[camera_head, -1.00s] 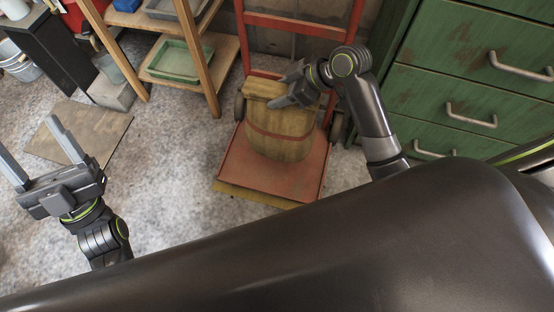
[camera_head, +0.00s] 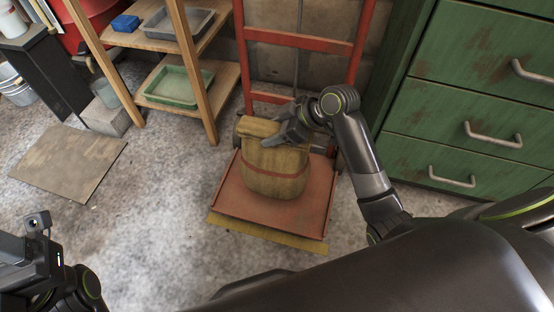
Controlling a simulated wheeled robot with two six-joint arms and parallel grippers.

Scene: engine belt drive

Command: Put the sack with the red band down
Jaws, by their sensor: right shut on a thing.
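The tan sack with the red band (camera_head: 275,175) stands upright over the red plate of a hand truck (camera_head: 307,212). I cannot tell whether its bottom touches the plate. My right gripper (camera_head: 285,136) is shut on the sack's top, which its fingers partly hide. My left gripper (camera_head: 38,222) is at the lower left, far from the sack. It is partly cut off by the picture edge, and its jaw opening does not show clearly.
A wooden shelf with a green tray (camera_head: 178,86) stands behind to the left. A green drawer cabinet (camera_head: 470,105) is on the right. A flat brown board (camera_head: 70,162) lies on the floor at left. Open floor lies between the board and the hand truck.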

